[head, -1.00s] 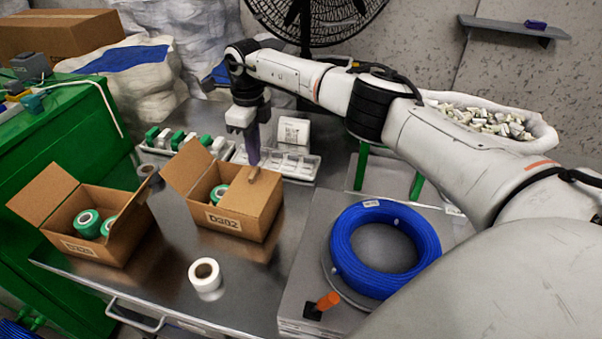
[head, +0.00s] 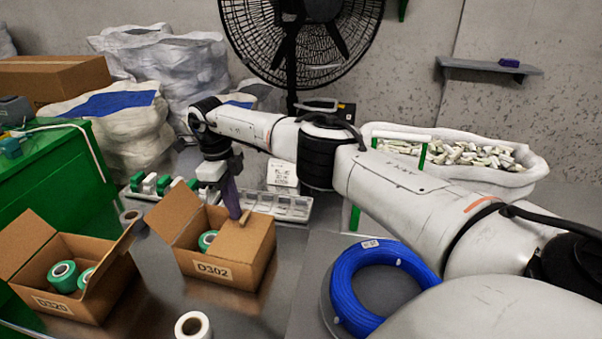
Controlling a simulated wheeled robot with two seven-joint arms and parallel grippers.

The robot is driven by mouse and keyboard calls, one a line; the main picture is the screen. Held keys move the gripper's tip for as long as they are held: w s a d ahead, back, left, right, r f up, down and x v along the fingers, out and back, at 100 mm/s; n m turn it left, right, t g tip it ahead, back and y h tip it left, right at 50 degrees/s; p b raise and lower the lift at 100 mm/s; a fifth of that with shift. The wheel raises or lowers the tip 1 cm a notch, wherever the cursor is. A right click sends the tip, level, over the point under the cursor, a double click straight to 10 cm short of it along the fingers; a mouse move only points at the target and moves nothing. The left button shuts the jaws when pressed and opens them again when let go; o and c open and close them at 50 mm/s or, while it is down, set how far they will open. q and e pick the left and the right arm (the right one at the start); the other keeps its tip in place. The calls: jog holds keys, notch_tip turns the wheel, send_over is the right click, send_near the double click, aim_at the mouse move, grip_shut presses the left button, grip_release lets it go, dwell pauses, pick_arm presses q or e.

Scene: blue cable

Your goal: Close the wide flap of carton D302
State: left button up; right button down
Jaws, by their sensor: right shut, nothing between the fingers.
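Carton D302 (head: 222,268) is a brown cardboard box standing on the metal table, its label facing me. Its wide flap (head: 172,214) stands up and tilts outward on the left side, so the top is open. A green-and-white roll (head: 207,240) shows inside, partly hidden by the flap and front wall. My left gripper is not in view.
An open carton D320-like box (head: 97,300) with green rolls stands to the left. A white tape roll (head: 192,326) is in front, a blue cable coil (head: 350,300) to the right. Parts trays (head: 285,207) lie behind. My right arm spans the right side.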

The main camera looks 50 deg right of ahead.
jog(key=shift+r, duration=0.15)
dwell(0.4)
jog(key=shift+r+p, duration=0.65)
jog(key=shift+r, duration=0.05)
notch_tip(320, 180, up, 10)
jog(key=w, duration=0.1)
jog(key=shift+a, duration=0.25)
